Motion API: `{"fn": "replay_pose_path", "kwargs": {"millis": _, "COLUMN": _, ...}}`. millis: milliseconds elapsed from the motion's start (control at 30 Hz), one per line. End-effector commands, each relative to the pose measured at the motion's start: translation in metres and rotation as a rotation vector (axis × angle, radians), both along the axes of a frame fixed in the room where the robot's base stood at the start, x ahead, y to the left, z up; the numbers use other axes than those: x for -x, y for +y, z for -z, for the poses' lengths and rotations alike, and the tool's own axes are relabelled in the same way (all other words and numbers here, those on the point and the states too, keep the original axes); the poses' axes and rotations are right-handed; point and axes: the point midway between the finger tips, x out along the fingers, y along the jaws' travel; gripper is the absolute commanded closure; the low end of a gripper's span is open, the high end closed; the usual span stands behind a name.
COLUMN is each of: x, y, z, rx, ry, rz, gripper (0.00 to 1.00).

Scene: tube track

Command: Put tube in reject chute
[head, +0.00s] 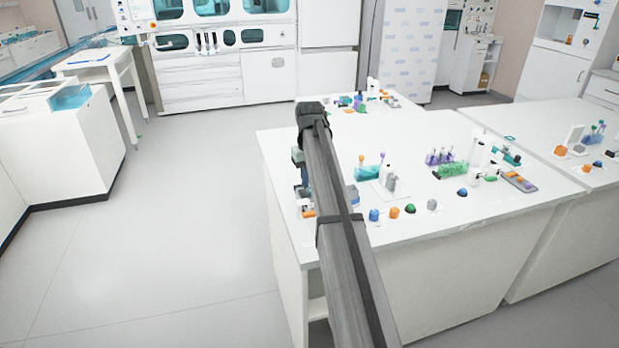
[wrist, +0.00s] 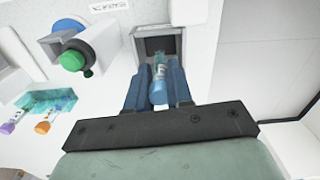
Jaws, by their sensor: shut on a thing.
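In the wrist view, my gripper (wrist: 157,75) has its two blue fingers closed around a tube (wrist: 158,82) with a blue cap and a clear, labelled body. The cap end is toward me and the body points to a grey-framed square opening with a dark inside, which looks like the reject chute (wrist: 182,41). The tube's far end overlaps the dark opening in the picture; how deep it reaches, if at all, I cannot tell. In the head view my arm hides most of the gripper and the tube, at the table's left edge.
Left of the opening in the wrist view are a device with a green and blue knob (wrist: 72,58) and a teal rack (wrist: 50,101) with capped tubes beside it. In the head view, racks and coloured caps stand on the white table (head: 430,220); open floor (head: 190,200) lies left.

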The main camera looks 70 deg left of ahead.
Motion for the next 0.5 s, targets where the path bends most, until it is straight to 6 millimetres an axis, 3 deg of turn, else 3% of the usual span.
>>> {"fn": "replay_pose_path", "kwargs": {"millis": 500, "x": 0.000, "y": 0.000, "z": 0.018, "rx": 0.000, "ry": 0.000, "rz": 0.000, "gripper": 0.96}}
